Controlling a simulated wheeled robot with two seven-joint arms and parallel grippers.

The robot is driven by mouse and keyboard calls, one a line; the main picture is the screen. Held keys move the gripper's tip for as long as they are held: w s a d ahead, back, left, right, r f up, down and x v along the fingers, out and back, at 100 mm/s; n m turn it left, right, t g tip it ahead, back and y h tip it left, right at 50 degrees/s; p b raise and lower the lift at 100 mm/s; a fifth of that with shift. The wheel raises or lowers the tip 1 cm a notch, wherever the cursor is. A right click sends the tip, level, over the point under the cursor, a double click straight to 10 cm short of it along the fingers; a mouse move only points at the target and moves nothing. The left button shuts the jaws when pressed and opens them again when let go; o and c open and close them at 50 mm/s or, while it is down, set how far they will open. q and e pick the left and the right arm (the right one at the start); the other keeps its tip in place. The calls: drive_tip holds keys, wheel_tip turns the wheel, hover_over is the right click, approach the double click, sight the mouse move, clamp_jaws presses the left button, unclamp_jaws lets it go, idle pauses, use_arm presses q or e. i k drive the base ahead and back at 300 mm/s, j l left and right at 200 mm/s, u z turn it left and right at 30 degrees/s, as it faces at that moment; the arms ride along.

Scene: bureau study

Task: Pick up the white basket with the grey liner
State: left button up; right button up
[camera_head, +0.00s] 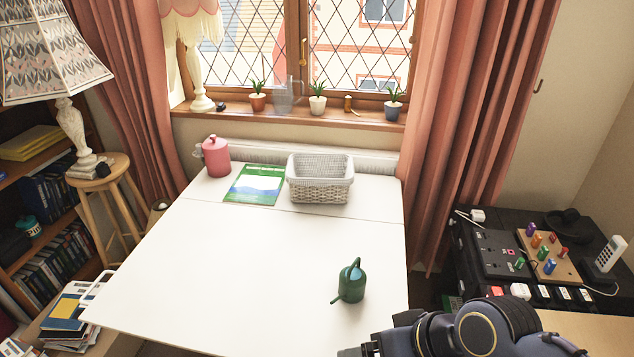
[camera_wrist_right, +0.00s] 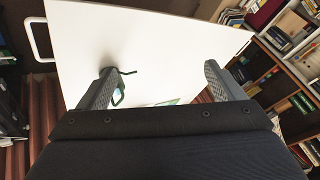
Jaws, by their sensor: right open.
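The white woven basket with a grey liner (camera_head: 320,190) stands upright at the far edge of the white table (camera_head: 240,270), below the window. It looks empty and nothing touches it from above. My right arm enters the head view at the lower right, but its fingers are outside that view. In the right wrist view my right gripper (camera_wrist_right: 160,85) is open and empty, its two fingers wide apart above the table area. The basket cannot be made out in the wrist view. My left gripper is in neither view.
A green watering can (camera_head: 350,281) stands on the table between my right arm and the basket. A green booklet (camera_head: 253,184) and a pink lidded jar (camera_head: 216,157) are left of the basket. The table's middle is clear.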

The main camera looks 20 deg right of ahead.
sight(320, 179)
drive_tip(key=i+j+z, duration=0.45)
drive_tip(key=i+j, duration=1.05)
drive_tip(key=i, duration=0.1)
